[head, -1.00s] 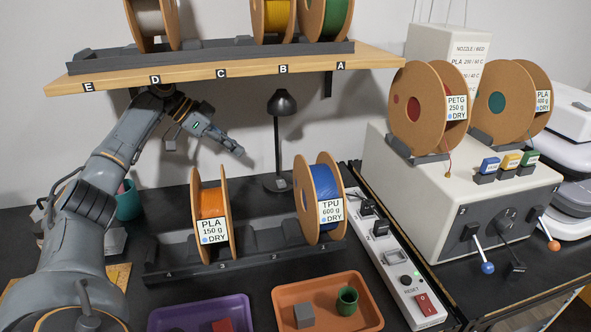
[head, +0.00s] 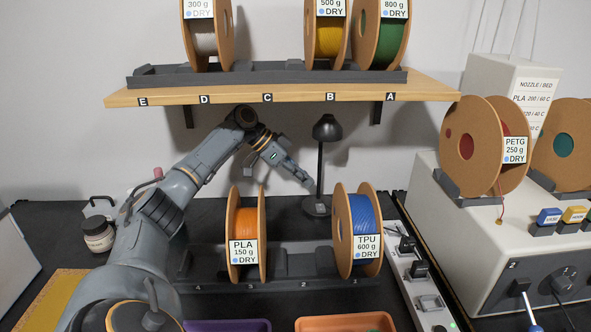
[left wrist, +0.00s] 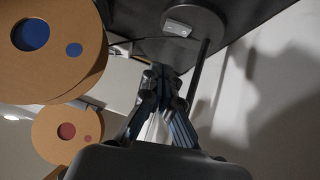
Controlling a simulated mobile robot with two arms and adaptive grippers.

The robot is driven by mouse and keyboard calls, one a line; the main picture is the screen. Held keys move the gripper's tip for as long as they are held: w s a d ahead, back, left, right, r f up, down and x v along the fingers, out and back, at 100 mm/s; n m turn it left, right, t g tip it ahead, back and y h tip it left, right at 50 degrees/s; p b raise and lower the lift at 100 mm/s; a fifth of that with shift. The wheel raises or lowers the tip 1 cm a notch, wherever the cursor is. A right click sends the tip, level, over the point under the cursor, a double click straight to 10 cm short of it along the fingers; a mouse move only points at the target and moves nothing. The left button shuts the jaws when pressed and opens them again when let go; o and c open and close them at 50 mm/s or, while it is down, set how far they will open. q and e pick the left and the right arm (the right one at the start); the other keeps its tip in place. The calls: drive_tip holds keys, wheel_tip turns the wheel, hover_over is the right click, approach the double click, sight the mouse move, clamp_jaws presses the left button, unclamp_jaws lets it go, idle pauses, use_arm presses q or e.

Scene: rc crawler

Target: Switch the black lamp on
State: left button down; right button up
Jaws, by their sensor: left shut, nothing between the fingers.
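The black lamp (head: 320,160) stands upright at the back of the black table, behind the blue spool. Its shade is dark and no glow shows under it. In the left wrist view its round base (left wrist: 210,19) is at the top, with a small grey switch (left wrist: 178,28) on it and the thin stem beside. My left gripper (head: 310,184) is shut and empty, just left of the lower stem and a little above the base. Its fingers also show in the left wrist view (left wrist: 162,76), pointing toward the base. Contact with the lamp cannot be told. My right gripper is not in view.
An orange spool (head: 242,222) and a blue TPU spool (head: 363,222) stand in a dark rack in front of the lamp. A wooden shelf (head: 300,91) with spools hangs above. A power strip (head: 420,285) and a white machine (head: 465,235) are at right.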

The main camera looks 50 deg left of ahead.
sight(325, 210)
use_arm(q)
drive_tip(key=x, duration=0.3)
drive_tip(key=shift+w+d+f+p, duration=0.2)
drive_tip(key=shift+d+f+p, duration=0.1)
drive_tip(key=shift+p, duration=0.1)
wheel_tip(325, 210, down, 3)
drive_tip(key=shift+d+f+p, duration=0.2)
drive_tip(key=shift+p, duration=0.2)
drive_tip(key=shift+f, duration=0.5)
